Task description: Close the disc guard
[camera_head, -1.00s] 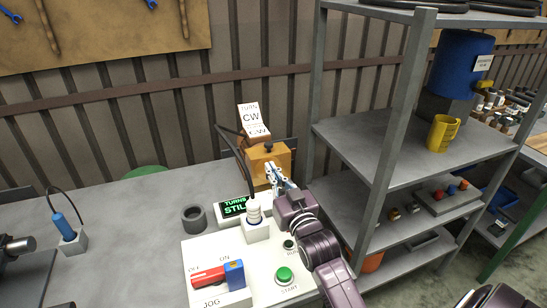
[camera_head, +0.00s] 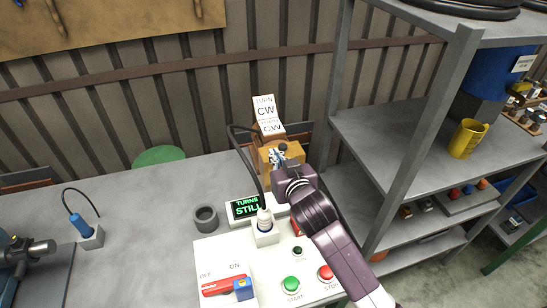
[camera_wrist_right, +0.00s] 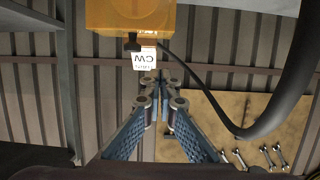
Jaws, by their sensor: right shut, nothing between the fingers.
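An orange-yellow block (camera_head: 266,163) with a dark knob (camera_head: 283,147) on top stands at the back of the bench; I cannot tell whether it is the disc guard or how far any guard is closed. My right gripper (camera_head: 279,157) is shut and empty, in front of the block in the head view and hiding part of it. In the right wrist view the block (camera_wrist_right: 130,16) is at the top edge, and the fingertips (camera_wrist_right: 160,84) are visibly apart from it. My left gripper is not in view.
A white "TURN CW" sign (camera_head: 266,112) stands behind the block. In front are a "STILL" display (camera_head: 244,208), a white control panel (camera_head: 215,259), a grey ring (camera_head: 205,218) and a dark cable (camera_head: 247,158). A metal shelf (camera_head: 385,140) stands at the right.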

